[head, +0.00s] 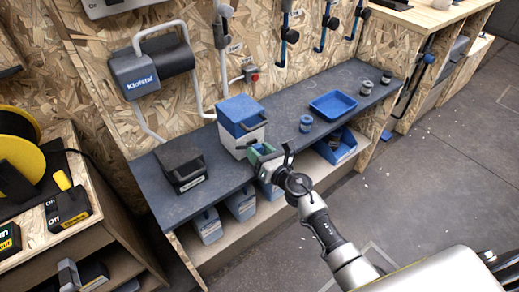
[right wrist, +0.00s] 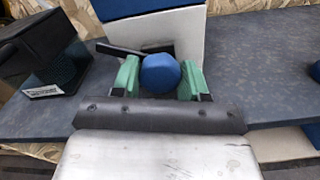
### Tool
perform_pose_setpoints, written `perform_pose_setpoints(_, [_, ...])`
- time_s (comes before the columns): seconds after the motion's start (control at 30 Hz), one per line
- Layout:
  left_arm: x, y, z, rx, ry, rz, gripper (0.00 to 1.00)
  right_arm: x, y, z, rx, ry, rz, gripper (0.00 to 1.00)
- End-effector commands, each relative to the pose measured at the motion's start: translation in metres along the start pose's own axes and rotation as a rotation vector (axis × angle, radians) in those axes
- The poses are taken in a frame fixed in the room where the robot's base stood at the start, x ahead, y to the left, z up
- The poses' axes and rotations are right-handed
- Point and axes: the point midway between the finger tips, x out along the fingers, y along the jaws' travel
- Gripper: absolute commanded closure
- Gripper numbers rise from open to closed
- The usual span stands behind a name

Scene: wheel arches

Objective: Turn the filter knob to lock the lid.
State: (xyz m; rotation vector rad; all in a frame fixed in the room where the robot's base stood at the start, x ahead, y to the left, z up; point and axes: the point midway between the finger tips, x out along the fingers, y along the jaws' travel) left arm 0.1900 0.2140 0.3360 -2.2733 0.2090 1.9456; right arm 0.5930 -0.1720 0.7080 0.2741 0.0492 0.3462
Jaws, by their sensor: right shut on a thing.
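The filter is a white box (head: 236,143) with a blue lid (head: 240,108), upright on the dark bench top. The lid sits down on the box. In the right wrist view the white front (right wrist: 192,32) fills the top middle. A blue faceted knob (right wrist: 159,73) stands out from that front. My right gripper (head: 262,154) is at the front of the box, its green fingers on both sides of the knob, shut on it. The knob is mostly hidden by the gripper in the head view. My left gripper is not in view.
A black box (head: 180,163) stands left of the filter on the dark bench (head: 285,120). A blue tray (head: 333,105) and small spools (head: 306,123) lie to the right. Blue bins (head: 335,147) sit on the shelf below. Open floor lies in front.

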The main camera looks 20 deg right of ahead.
Motion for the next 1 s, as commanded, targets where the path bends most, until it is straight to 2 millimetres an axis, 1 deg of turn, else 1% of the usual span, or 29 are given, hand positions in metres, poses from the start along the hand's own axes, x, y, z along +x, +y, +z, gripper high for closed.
perform_pose_setpoints(0.5, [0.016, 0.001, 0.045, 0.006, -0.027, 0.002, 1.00, 0.000, 0.000, 0.001, 0.494, 0.001, -0.002, 0.80])
perform_pose_setpoints(0.8, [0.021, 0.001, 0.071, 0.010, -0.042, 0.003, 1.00, 0.000, 0.000, 0.001, 0.767, 0.000, -0.002, 0.80])
perform_pose_setpoints(1.0, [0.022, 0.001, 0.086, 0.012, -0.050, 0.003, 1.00, 0.000, 0.000, 0.000, 0.914, 0.001, -0.001, 0.80])
